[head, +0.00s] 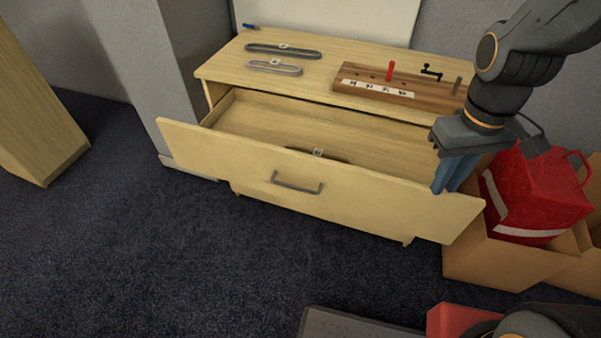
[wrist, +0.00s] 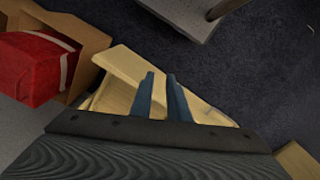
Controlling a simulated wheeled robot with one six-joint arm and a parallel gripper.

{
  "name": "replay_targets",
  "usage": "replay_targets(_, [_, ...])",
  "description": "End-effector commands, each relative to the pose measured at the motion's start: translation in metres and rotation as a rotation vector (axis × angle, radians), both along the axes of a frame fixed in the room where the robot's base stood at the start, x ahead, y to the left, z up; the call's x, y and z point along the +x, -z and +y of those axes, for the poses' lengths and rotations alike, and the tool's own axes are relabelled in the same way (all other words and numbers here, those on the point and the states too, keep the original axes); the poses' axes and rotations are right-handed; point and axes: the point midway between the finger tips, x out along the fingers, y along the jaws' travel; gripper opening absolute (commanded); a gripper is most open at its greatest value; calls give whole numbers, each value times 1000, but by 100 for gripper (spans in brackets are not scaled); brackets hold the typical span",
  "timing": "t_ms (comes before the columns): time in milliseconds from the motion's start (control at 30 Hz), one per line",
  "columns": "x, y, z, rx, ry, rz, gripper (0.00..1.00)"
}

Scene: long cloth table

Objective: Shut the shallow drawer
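The shallow drawer (head: 300,181) of the pale wooden cabinet (head: 222,72) stands pulled well out in the head view. Its front panel carries a grey bar handle (head: 297,186) near the middle. A dark loop with a white tag (head: 318,153) lies inside, partly hidden by the front. My gripper (head: 449,190) has blue fingers pointing down near the right end of the drawer front, and covers part of it. In the wrist view the fingers (wrist: 161,80) stand apart with pale wood (wrist: 128,72) seen between and behind them. Nothing shows between them; contact with the drawer cannot be told.
A cardboard box (head: 490,264) holding a red bag (head: 540,195) stands close right of the drawer. On the cabinet top lie two tagged loops (head: 283,51), a pegged wooden board (head: 400,82) and a blue pen (head: 250,27).

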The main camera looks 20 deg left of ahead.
Motion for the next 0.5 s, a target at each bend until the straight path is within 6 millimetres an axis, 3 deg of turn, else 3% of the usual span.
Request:
replay_targets(100, [23,2,45,-46,-446,-4,0])
replay_targets(267, [46,11,117,-117,-1078,-8,0])
replay_targets(500, [46,32,242,-235,-1994,-8,0])
